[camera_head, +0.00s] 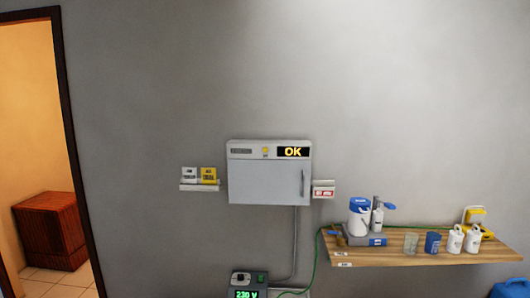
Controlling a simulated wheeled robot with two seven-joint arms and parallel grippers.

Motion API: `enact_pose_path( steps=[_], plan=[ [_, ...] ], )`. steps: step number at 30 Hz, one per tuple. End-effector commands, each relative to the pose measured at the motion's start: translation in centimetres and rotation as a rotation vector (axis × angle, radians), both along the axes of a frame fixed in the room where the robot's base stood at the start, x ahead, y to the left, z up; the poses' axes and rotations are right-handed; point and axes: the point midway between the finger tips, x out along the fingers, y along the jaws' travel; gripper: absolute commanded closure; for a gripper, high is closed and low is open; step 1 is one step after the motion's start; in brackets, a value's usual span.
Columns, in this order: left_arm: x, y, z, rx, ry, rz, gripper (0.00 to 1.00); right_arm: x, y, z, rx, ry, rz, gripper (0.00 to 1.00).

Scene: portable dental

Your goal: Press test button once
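A light grey wall box (268,183) hangs mid-wall with its door shut and a handle at the door's right. Its top strip has a black display (293,152) reading "OK" in yellow. A small round yellow spot (265,150) sits left of the display; I cannot tell whether it is a button or a lamp. I cannot read which one is the test button. Neither of my grippers is in view.
A small ledge (200,188) holds white and yellow boxes left of the wall box; a small red-and-white item (324,190) is at its right. A wooden shelf (400,258) holds cups and bottles. A green cable (315,262) hangs nearby. A doorway opens at left.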

Motion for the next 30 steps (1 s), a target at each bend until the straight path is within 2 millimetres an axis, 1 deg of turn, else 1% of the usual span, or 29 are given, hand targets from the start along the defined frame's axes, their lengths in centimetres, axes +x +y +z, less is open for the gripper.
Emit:
enact_pose_path(
  steps=[1,7,30],
  plan=[
    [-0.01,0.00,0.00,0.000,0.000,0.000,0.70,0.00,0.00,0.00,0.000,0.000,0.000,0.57],
    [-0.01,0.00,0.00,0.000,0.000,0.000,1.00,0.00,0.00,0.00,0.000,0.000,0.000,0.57],
    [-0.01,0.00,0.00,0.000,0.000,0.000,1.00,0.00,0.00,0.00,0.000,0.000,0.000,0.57]
  ],
)
